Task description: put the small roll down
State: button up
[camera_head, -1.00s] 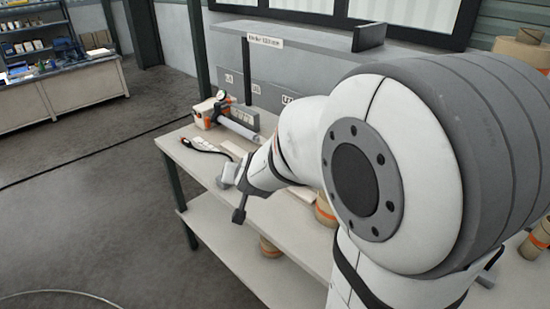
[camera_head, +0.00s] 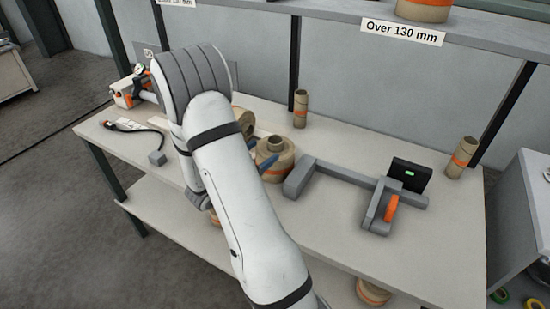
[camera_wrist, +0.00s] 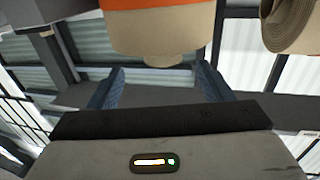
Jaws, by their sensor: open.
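A small kraft roll (camera_head: 275,158) with an orange band and a projecting core stands upright on the bench, just right of my forearm. It also shows in the wrist view (camera_wrist: 160,35), just beyond my fingers. My gripper (camera_wrist: 160,70) is open, its two blue fingers apart with nothing clamped between them. In the head view my gripper (camera_head: 262,154) is mostly hidden by my arm; blue finger parts show close beside the roll. I cannot tell whether they touch it. Another kraft roll (camera_head: 242,121) is close behind, and a roll (camera_wrist: 290,22) shows at the wrist view's upper right.
A grey measuring fixture (camera_head: 345,176) with a black display (camera_head: 410,174) lies right of the roll. Narrow upright rolls (camera_head: 300,108) and (camera_head: 461,157) stand along the back. An overhead shelf (camera_head: 300,8) is labelled "Over 130 mm". The bench's front right (camera_head: 400,265) is clear.

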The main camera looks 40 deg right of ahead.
aim_at(269, 147)
jog(key=d, duration=0.1)
jog(key=w+d+p, duration=0.1)
jog(key=d, duration=0.3)
jog(key=shift+w+d+f, duration=0.15)
jog(key=shift+d+f, duration=0.1)
jog(key=shift+f, duration=0.05)
grip_shut()
dwell(0.5)
jog(key=shift+w, duration=0.1)
